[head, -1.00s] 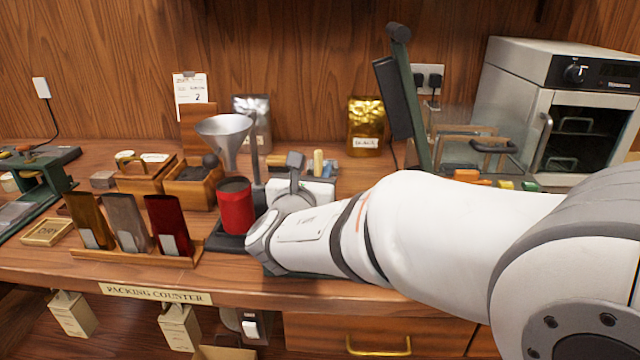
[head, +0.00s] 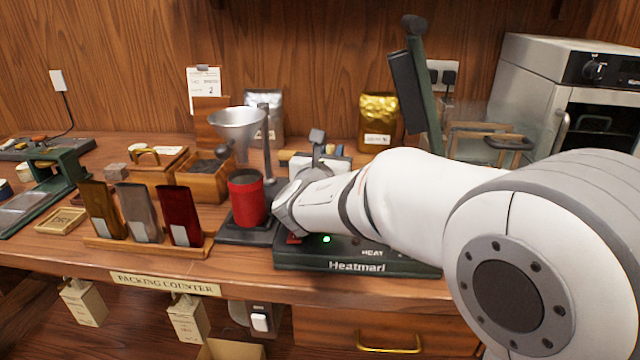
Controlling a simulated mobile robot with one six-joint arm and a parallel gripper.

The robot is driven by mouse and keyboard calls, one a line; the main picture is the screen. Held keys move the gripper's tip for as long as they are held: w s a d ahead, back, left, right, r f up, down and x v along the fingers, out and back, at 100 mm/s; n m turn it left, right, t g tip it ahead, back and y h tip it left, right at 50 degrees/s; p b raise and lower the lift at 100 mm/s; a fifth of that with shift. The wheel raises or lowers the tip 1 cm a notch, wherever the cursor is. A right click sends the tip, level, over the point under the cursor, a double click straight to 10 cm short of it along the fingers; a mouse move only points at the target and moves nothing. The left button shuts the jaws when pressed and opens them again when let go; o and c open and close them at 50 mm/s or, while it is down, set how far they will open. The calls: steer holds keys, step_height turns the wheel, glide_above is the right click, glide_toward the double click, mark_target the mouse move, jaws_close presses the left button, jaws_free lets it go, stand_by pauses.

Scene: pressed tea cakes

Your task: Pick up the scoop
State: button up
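A small dark piece (head: 225,150) stands up at the right of an open wooden box (head: 208,186) holding dark loose stuff. It may be the scoop or its handle, but it is too small to tell. My arm reaches in from the right, and its wrist (head: 292,206) is over the heat sealer, right of the red canister. A grey part (head: 318,140) sticks up behind the wrist. My gripper's fingers cannot be made out, so I see neither their opening nor anything held.
A red canister (head: 247,200) stands on a black base under a metal funnel (head: 237,124). Three pouches stand in a wooden rack (head: 150,246) at the front. The green heat sealer (head: 357,266) lies below my arm. A gold bag (head: 378,122) and an oven (head: 540,95) are behind.

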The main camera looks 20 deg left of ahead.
jaws_close()
steer(key=shift+r, duration=0.1)
step_height(320, 180, up, 10)
steer(key=p, duration=0.3)
